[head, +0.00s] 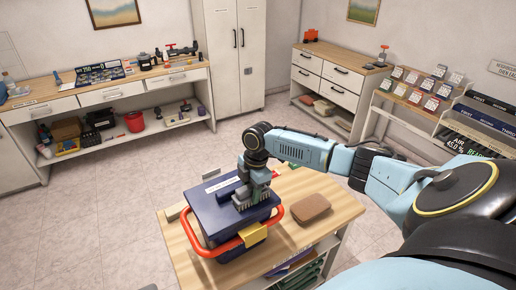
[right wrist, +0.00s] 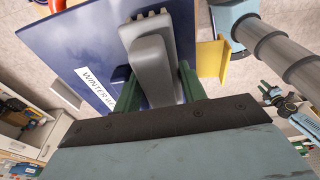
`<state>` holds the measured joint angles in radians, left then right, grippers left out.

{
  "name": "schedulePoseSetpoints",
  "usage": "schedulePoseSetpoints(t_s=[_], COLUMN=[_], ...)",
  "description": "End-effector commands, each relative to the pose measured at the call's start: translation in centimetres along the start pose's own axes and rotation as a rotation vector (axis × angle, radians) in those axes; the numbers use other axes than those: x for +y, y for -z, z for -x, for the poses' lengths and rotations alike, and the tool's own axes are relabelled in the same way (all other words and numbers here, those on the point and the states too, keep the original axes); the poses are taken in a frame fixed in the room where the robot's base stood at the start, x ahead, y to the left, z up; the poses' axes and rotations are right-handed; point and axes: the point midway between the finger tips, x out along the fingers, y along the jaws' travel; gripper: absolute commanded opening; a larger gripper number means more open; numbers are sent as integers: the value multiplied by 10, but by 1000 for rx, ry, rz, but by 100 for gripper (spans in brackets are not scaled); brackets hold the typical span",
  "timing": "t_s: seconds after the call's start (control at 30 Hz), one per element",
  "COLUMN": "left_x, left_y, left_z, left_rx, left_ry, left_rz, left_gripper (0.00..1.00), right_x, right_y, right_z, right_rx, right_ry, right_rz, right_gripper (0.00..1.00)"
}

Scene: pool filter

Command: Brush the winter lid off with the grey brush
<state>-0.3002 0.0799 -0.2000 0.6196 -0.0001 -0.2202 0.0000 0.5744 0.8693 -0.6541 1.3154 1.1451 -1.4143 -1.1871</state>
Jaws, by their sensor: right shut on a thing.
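The dark blue winter lid (head: 212,217) is the top of a box on the small wooden table, with a white label at its back. In the right wrist view the lid (right wrist: 75,45) fills the upper left and its label begins with "WINTER". My right gripper (head: 254,186) is over the right part of the lid, pointing down. Its green fingers (right wrist: 158,92) are shut on the grey brush (right wrist: 151,58). The brush's toothed end lies against or just above the lid; I cannot tell if it touches. My left gripper is out of view.
A red handle (head: 207,250) and a yellow latch (head: 253,235) stick out from the box. A brown block (head: 311,207) lies right of it on the wooden table (head: 335,205). A workbench (head: 110,93) and drawers (head: 326,80) stand at the back; the floor left is clear.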

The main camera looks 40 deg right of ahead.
Motion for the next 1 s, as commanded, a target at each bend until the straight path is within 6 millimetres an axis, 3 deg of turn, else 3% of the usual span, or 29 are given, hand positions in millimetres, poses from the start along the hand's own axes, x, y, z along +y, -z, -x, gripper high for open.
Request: schedulePoseSetpoints(t_s=[0.17, 0.23, 0.3, 1.0], left_x=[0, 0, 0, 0], left_y=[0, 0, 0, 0], left_z=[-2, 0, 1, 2], left_rx=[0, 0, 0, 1], left_ry=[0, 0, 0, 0], left_rz=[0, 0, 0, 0], left_gripper=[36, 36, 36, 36], right_x=[1, 2, 3, 6], right_y=[-19, -15, -12, 4], right_z=[2, 7, 27, 81], right_rx=[-3, 0, -2, -1], right_ry=[0, 0, -4, 1], right_rz=[-5, -1, 4, 13], right_gripper=[20, 20, 20, 20])
